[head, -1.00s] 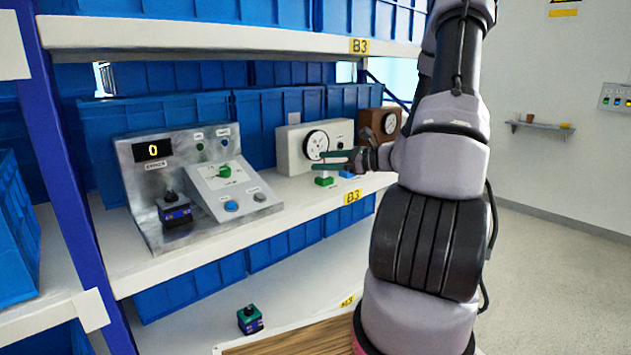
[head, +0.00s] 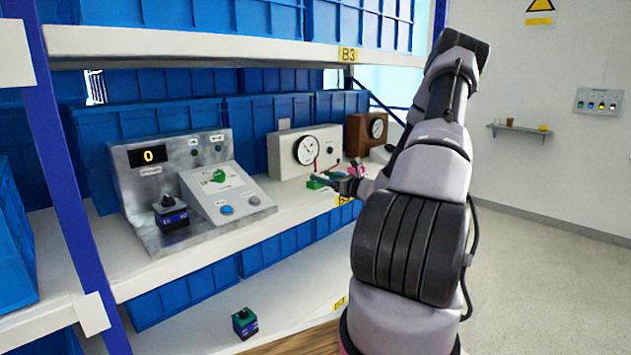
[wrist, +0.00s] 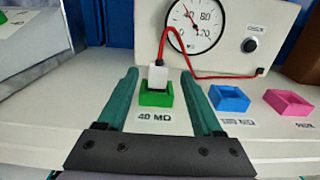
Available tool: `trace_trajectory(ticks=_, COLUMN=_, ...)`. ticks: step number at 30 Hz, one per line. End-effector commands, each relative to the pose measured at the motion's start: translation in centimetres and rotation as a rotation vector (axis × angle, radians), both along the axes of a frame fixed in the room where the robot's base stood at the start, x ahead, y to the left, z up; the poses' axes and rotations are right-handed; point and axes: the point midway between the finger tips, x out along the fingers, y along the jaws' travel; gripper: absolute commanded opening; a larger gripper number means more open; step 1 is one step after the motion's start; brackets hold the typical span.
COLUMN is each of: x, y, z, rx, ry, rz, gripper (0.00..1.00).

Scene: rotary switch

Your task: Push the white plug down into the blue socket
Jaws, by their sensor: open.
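The white plug (wrist: 158,76), with a red cable from its top, stands upright at the green socket (wrist: 156,97) in the wrist view. Its lower end is at that socket's opening; I cannot tell how deep it sits. The blue socket (wrist: 229,98) is to the right of it and looks empty. My gripper (wrist: 159,78) is open, with one green finger on each side of the plug and green socket. The fingers look apart from the plug. In the head view my gripper (head: 336,187) is low over the shelf beside the green socket (head: 315,184).
A pink socket (wrist: 288,102) is right of the blue one. The white meter box (wrist: 230,27) stands close behind the sockets, and the red cable runs to it. A grey switch panel (head: 190,185) is on the left of the shelf (head: 290,205).

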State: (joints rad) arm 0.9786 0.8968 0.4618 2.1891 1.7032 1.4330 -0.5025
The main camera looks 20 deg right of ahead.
Motion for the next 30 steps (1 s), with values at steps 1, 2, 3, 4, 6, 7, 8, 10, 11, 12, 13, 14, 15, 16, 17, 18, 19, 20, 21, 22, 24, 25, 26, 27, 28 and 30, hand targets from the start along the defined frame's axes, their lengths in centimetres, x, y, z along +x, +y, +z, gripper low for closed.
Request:
trace_trajectory(ticks=1, x=0.8, y=0.5, z=-0.2, rx=0.003, ry=-0.001, rz=0.001, gripper=0.68)
trace_trajectory(ticks=2, x=1.3, y=0.7, z=-0.3, rx=0.002, ry=-0.002, rz=0.002, gripper=0.68)
trace_trajectory(ticks=3, x=1.8, y=1.0, z=-0.3, rx=0.003, ry=-0.001, rz=0.002, gripper=0.68)
trace_trajectory(ticks=4, x=2.2, y=1.1, z=-0.3, rx=0.002, ry=-0.002, rz=0.002, gripper=0.68)
trace_trajectory(ticks=6, x=3.0, y=1.3, z=-0.3, rx=-0.001, ry=-0.001, rz=0.002, gripper=0.68)
trace_trajectory(ticks=7, x=3.2, y=1.4, z=-0.3, rx=0.0, ry=-0.001, rz=0.001, gripper=0.68)
trace_trajectory(ticks=8, x=3.3, y=1.4, z=-0.3, rx=0.001, ry=-0.001, rz=0.001, gripper=0.68)
trace_trajectory(ticks=10, x=3.6, y=1.5, z=-0.3, rx=0.001, ry=-0.001, rz=0.001, gripper=0.68)
trace_trajectory(ticks=11, x=3.6, y=1.5, z=-0.3, rx=0.001, ry=-0.001, rz=0.001, gripper=0.68)
trace_trajectory(ticks=12, x=3.6, y=1.5, z=-0.3, rx=0.0, ry=0.0, rz=0.001, gripper=0.68)
trace_trajectory(ticks=13, x=3.6, y=1.5, z=-0.3, rx=0.001, ry=0.0, rz=0.001, gripper=0.68)
trace_trajectory(ticks=14, x=3.6, y=1.5, z=-0.3, rx=0.0, ry=0.0, rz=0.001, gripper=0.68)
trace_trajectory(ticks=15, x=3.6, y=1.5, z=-0.3, rx=0.0, ry=0.0, rz=0.001, gripper=0.68)
trace_trajectory(ticks=16, x=3.6, y=1.5, z=-0.3, rx=0.0, ry=-0.001, rz=0.001, gripper=0.64)
trace_trajectory(ticks=17, x=3.5, y=1.5, z=-0.3, rx=0.0, ry=0.0, rz=0.001, gripper=0.52)
trace_trajectory(ticks=18, x=3.5, y=1.5, z=-0.3, rx=0.0, ry=-0.001, rz=0.001, gripper=0.37)
trace_trajectory(ticks=19, x=3.5, y=1.5, z=-0.3, rx=0.0, ry=-0.001, rz=0.001, gripper=0.25)
trace_trajectory(ticks=20, x=3.5, y=1.5, z=-0.3, rx=0.0, ry=-0.001, rz=0.001, gripper=0.14)
trace_trajectory(ticks=21, x=3.5, y=1.5, z=-0.3, rx=0.0, ry=-0.001, rz=0.001, gripper=0.0)
trace_trajectory(ticks=22, x=3.5, y=1.5, z=-0.3, rx=0.0, ry=0.0, rz=0.001, gripper=0.0)
trace_trajectory(ticks=24, x=3.5, y=1.5, z=-0.3, rx=0.0, ry=-0.001, rz=0.001, gripper=0.0)
trace_trajectory(ticks=25, x=3.5, y=1.5, z=-0.3, rx=0.0, ry=-0.001, rz=0.001, gripper=0.0)
trace_trajectory(ticks=26, x=3.5, y=1.5, z=-0.3, rx=0.0, ry=-0.001, rz=0.001, gripper=0.0)
trace_trajectory(ticks=27, x=3.5, y=1.5, z=-0.3, rx=0.0, ry=-0.001, rz=0.001, gripper=0.0)
trace_trajectory(ticks=28, x=3.5, y=1.5, z=-0.3, rx=0.0, ry=-0.001, rz=0.001, gripper=0.0)
trace_trajectory(ticks=30, x=3.5, y=1.5, z=-0.2, rx=0.0, ry=-0.001, rz=0.001, gripper=0.0)
